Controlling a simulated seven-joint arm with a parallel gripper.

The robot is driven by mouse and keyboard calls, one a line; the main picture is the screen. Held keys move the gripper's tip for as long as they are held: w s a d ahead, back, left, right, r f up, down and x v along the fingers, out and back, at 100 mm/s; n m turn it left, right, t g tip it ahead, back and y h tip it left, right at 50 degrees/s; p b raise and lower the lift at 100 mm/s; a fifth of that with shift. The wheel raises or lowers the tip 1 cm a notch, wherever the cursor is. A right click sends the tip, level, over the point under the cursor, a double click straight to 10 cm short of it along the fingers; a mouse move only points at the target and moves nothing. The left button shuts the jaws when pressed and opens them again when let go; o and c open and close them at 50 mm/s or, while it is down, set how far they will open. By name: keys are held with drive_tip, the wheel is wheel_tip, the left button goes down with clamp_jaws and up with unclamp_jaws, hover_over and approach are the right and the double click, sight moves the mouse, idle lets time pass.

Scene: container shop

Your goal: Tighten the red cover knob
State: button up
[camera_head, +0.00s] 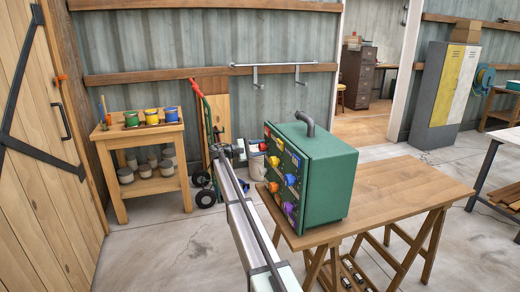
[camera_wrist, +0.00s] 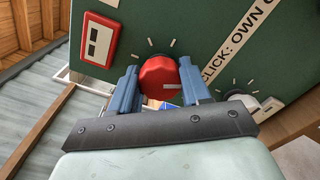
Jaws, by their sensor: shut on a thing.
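A green metal box (camera_head: 328,178) with a grey handle on top stands on the wooden table, its knob-covered face turned to the left. In the wrist view a red knob (camera_wrist: 158,72) sits between the two blue fingers of my gripper (camera_wrist: 158,85). The fingers are shut on it from both sides. A small pale mark shows on the knob, and white tick marks surround it on the green panel. In the head view my gripper (camera_head: 254,147) reaches the upper part of the box's face, and the held knob is mostly hidden there.
Several coloured knobs, such as a purple knob (camera_head: 288,208), cover the panel. A red-framed plate (camera_wrist: 97,38) and a white text strip (camera_wrist: 240,38) are near the held knob. The table's (camera_head: 400,187) right side is clear. A paint bench (camera_head: 140,137) stands behind left.

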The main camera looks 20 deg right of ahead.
drive_tip(key=m, duration=0.4)
drive_tip(key=shift+m, duration=0.4)
idle(0.4)
drive_tip(key=o, duration=1)
drive_tip(key=a, duration=1.4)
